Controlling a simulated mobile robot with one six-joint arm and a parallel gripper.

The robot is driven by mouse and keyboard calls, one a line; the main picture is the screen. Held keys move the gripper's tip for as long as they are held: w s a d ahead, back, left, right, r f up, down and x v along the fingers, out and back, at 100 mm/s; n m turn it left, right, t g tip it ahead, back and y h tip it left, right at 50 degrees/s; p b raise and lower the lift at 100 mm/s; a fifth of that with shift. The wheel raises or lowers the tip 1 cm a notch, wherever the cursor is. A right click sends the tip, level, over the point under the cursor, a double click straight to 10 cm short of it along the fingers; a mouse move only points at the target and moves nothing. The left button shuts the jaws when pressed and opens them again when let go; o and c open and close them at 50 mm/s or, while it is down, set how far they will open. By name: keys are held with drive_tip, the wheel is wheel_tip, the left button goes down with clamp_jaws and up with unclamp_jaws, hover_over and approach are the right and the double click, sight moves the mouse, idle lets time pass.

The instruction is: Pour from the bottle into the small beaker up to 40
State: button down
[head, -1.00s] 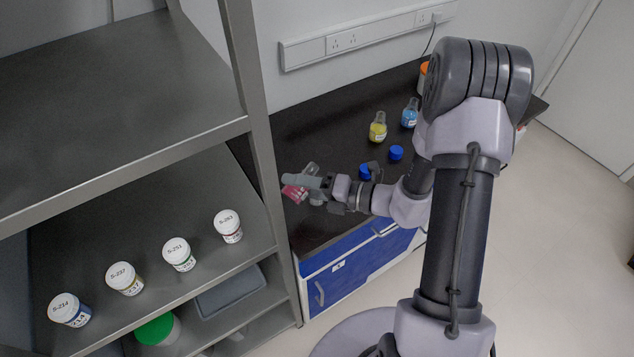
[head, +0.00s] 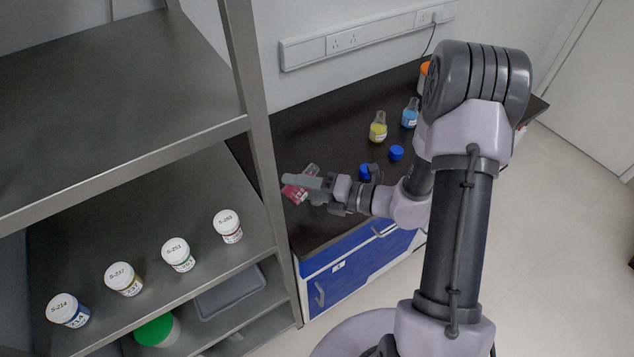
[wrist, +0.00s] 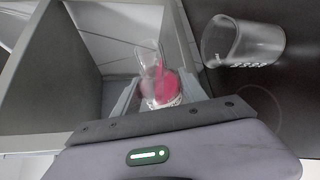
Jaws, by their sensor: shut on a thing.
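My gripper (head: 308,183) is shut on a clear glass bottle of red liquid (head: 294,193) over the black bench's left end. In the wrist view the bottle (wrist: 160,82) sits between the fingers (wrist: 158,98), red in its lower part, its clear neck pointing up in the picture. It is tilted relative to the small beaker. The clear small beaker (wrist: 243,42), with white markings, stands to the right of the bottle in the wrist view, apart from it there. No red liquid shows in the beaker; its fill level cannot be read. In the head view my gripper partly hides the bottle.
A yellow-liquid bottle (head: 378,128), a blue-liquid bottle (head: 410,115) and two blue caps (head: 396,153) (head: 364,172) are on the bench. A metal shelf (head: 259,130) with several labelled white-capped jars stands close on the left. The bench's middle back is clear.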

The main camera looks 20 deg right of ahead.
drive_tip(key=shift+f+m+y+b, duration=0.35)
drive_tip(key=shift+f+m, duration=0.35)
drive_tip(key=shift+f, duration=0.3)
idle(1.5)
drive_tip(key=shift+w+d+r+m+y+p, duration=0.1)
drive_tip(key=shift+r+m+y+p, duration=0.15)
drive_tip(key=shift+r+m+p, duration=0.25)
drive_tip(key=shift+r+m+y+p, duration=0.2)
drive_tip(key=shift+m+p, duration=0.2)
drive_tip(key=shift+m, duration=0.3)
idle(3.5)
